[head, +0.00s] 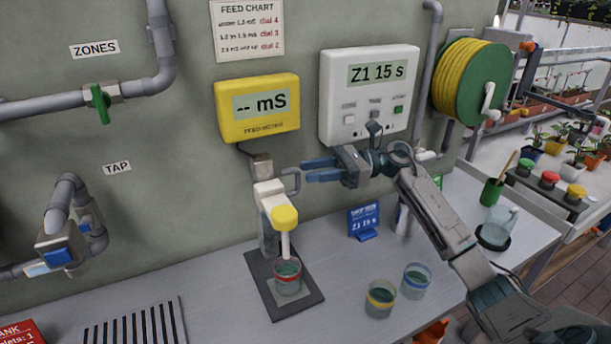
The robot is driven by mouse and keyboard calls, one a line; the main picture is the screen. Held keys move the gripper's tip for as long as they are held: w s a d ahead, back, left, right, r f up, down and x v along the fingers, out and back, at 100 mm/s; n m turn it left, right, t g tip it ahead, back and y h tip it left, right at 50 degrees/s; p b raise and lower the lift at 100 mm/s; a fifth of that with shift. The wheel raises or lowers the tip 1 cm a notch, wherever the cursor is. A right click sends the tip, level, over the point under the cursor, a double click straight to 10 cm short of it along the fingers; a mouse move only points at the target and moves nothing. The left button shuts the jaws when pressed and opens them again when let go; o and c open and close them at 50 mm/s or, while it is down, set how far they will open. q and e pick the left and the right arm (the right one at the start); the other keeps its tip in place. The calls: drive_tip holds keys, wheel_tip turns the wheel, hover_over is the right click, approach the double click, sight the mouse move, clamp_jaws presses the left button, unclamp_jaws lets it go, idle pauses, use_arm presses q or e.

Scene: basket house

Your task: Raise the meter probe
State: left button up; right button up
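The meter probe (285,219) has a yellow cap and a white stem that points down. It hangs from a white arm on a grey stand (268,240). The stem's lower end is in a red-banded cup (288,278) on the stand's dark base. A grey loop handle (294,180) sticks out at the right of the white arm. My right gripper (308,170) is open, its blue fingers pointing left just beside the handle. No contact with the handle can be made out. My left gripper is out of view.
Yellow-banded (380,298) and blue-banded (415,280) cups stand right of the stand. A small blue sign (363,221) stands behind them. A timer box (369,94) hangs above my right gripper. A slotted drain (134,325) lies at the left; the bench between it and the stand is clear.

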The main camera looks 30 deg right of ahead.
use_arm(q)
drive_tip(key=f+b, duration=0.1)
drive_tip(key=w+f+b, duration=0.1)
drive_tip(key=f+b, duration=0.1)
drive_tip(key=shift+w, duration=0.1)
use_arm(e)
drive_tip(key=v, duration=0.8)
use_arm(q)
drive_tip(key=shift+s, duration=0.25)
use_arm(e)
drive_tip(key=shift+d, duration=0.1)
